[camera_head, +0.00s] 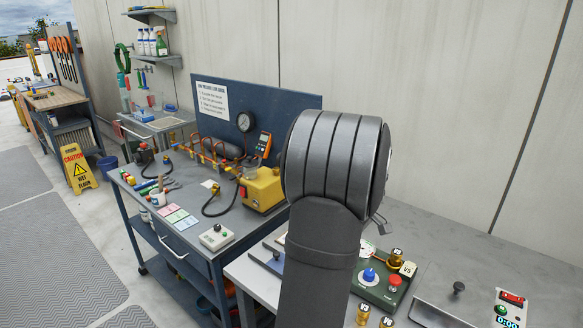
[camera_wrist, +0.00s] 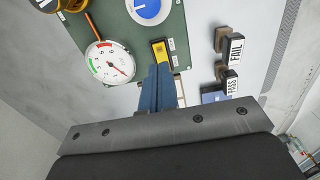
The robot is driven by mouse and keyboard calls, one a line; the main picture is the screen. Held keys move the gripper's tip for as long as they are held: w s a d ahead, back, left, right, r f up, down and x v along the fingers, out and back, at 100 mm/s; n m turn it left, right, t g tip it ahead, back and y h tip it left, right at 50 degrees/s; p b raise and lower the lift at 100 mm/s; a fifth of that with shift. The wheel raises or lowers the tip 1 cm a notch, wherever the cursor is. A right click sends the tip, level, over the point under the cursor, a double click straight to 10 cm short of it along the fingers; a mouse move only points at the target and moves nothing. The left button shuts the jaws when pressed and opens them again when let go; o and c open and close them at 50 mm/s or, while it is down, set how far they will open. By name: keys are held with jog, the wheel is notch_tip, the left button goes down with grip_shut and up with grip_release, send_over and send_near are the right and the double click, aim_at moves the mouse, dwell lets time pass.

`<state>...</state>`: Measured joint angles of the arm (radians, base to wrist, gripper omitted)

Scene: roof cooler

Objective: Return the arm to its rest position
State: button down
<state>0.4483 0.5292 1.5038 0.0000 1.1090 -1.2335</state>
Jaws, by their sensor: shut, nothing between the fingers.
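My arm (camera_head: 335,165) rises dark grey in the middle of the head view and hides part of the bench behind it. In the wrist view my gripper (camera_wrist: 160,78) shows as narrow blue fingers, closed together and empty. The fingers point toward a green panel (camera_wrist: 182,52). The panel carries a round white gauge (camera_wrist: 110,62), a blue knob (camera_wrist: 147,8) and a yellow-and-black piece (camera_wrist: 160,50). The fingertips overlap the panel's edge in that view; I cannot tell their height above it. In the head view the gripper is mostly hidden behind my arm.
FAIL (camera_wrist: 235,48) and PASS (camera_wrist: 230,82) blocks lie beside the panel. A blue cart (camera_head: 150,228) holds a yellow pump (camera_head: 263,188) at left. A wall (camera_head: 450,110) stands behind.

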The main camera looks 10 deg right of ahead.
notch_tip(320, 180, down, 4)
jog(key=shift+f, duration=0.2)
dwell(0.3)
jog(key=w+a+r+g+h, duration=0.1)
jog(key=w+a+r, duration=0.1)
jog(key=r, duration=0.6)
jog(key=w+a+r, duration=0.1)
jog(key=r, duration=0.8)
jog(key=shift+s+d+f, duration=0.1)
jog(key=shift+s+f, duration=0.05)
jog(key=shift+f, duration=1.15)
jog(key=shift+s+d+f, duration=0.1)
jog(key=shift+f, duration=1.15)
